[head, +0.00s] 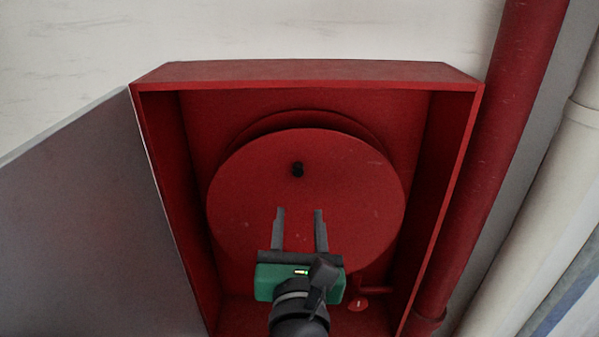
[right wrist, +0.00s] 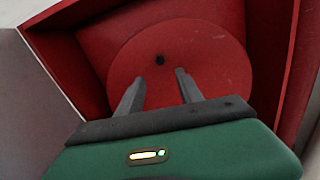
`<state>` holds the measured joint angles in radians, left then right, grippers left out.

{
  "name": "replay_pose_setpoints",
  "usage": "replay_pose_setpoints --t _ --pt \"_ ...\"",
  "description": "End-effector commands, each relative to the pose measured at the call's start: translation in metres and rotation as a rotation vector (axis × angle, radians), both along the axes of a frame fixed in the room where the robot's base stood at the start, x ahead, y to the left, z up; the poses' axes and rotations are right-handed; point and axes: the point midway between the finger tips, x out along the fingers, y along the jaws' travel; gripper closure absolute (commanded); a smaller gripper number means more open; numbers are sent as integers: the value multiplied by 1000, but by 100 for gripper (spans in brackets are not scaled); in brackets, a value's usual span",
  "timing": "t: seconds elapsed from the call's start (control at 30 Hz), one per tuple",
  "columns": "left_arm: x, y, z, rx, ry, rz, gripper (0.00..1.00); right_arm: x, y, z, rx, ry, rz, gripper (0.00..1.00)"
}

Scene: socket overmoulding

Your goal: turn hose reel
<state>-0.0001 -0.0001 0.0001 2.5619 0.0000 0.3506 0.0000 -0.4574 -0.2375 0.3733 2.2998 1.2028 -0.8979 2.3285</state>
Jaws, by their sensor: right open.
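The hose reel (head: 355,185) is a round red disc inside an open red cabinet. It has a small black knob (head: 297,170) a little above its middle. The reel also shows in the right wrist view (right wrist: 205,55), with the knob (right wrist: 159,60) near its centre. My right gripper (head: 298,212) is open and empty in front of the reel's lower half. Its two grey fingers point up towards the knob, which lies beyond the fingertips and between their lines. In the right wrist view the fingertips (right wrist: 160,75) sit just below the knob. My left gripper is not in view.
The red cabinet (head: 305,72) has walls close on both sides of the reel. A grey door panel (head: 85,225) stands open at left. A thick red pipe (head: 500,130) and pale pipes (head: 530,230) run along the right. A small red valve (head: 358,304) sits low inside the cabinet.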

Motion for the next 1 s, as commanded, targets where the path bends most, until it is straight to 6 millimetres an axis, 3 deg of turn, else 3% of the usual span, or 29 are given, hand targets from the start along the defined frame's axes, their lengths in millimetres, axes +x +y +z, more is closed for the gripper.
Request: replay_pose_setpoints --t 0.03,0.2,0.43,0.6,0.87,1.0 --pt "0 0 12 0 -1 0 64 16 -1 3 -4 10 -3 57" --pt "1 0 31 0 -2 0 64 63 -1 3 -5 11 -4 57" --pt "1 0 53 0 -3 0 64 114 -1 4 -5 8 0 57" --pt "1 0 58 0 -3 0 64 130 0 3 -4 5 0 57" --pt "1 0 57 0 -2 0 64 134 0 0 -5 6 1 57" --pt "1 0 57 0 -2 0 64 135 0 -1 -5 6 0 74"
